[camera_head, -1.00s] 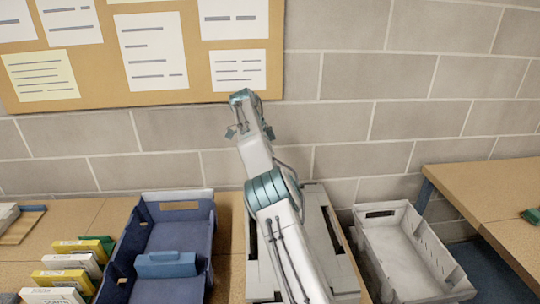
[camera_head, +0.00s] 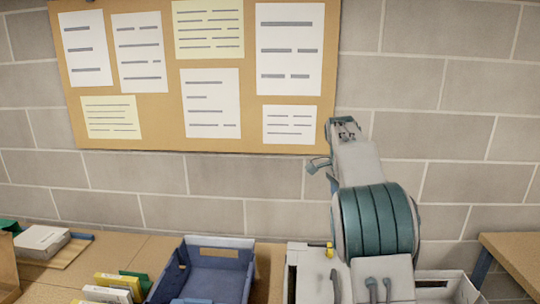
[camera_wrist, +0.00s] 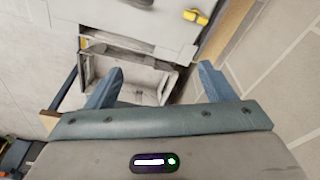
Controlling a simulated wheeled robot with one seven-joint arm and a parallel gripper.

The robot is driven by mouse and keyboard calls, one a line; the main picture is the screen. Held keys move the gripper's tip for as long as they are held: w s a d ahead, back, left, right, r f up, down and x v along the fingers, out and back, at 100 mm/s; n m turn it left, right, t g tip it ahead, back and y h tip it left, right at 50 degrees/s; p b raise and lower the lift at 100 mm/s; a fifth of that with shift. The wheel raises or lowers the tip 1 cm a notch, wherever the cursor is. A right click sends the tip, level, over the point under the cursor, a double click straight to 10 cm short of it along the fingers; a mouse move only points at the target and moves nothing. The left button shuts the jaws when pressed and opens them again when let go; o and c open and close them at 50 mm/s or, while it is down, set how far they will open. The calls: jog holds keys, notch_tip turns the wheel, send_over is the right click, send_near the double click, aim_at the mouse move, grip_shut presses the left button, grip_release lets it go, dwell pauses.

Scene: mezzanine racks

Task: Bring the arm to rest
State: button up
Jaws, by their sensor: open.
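My arm rises at the right of the head view, grey-white with a teal banded joint. In the wrist view my gripper (camera_wrist: 160,85) shows two blue-grey fingers spread wide apart, with nothing between them. In the head view the fingers are small and partly hidden behind the wrist. A grey bin (camera_wrist: 150,65) lies beyond the fingertips in the wrist view, well apart from them.
A blue bin (camera_head: 215,262) stands on the wooden bench, left of my arm. Yellow and white boxes (camera_head: 115,286) stand left of it. A notice board (camera_head: 160,142) hangs on the block wall behind. Another wooden table (camera_head: 515,255) is at the right.

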jog(key=s+r+n+t+y, duration=0.1)
jog(key=s+r+n, duration=0.25)
jog(key=s, duration=0.75)
jog(key=s+a+f+n, duration=0.2)
jog(key=s+f+n, duration=0.1)
jog(key=s, duration=0.5)
jog(key=s+a+f+n+t, duration=0.1)
jog(key=s+f+n, duration=0.2)
jog(key=s, duration=0.5)
jog(key=s+a+f+n+t, duration=0.1)
jog(key=s+a+f+n, duration=0.1)
jog(key=s+n, duration=0.3)
jog(key=s+f, duration=0.1)
jog(key=s, duration=0.3)
jog(key=shift+a+f+y, duration=0.35)
jog(key=shift+f+y, duration=0.05)
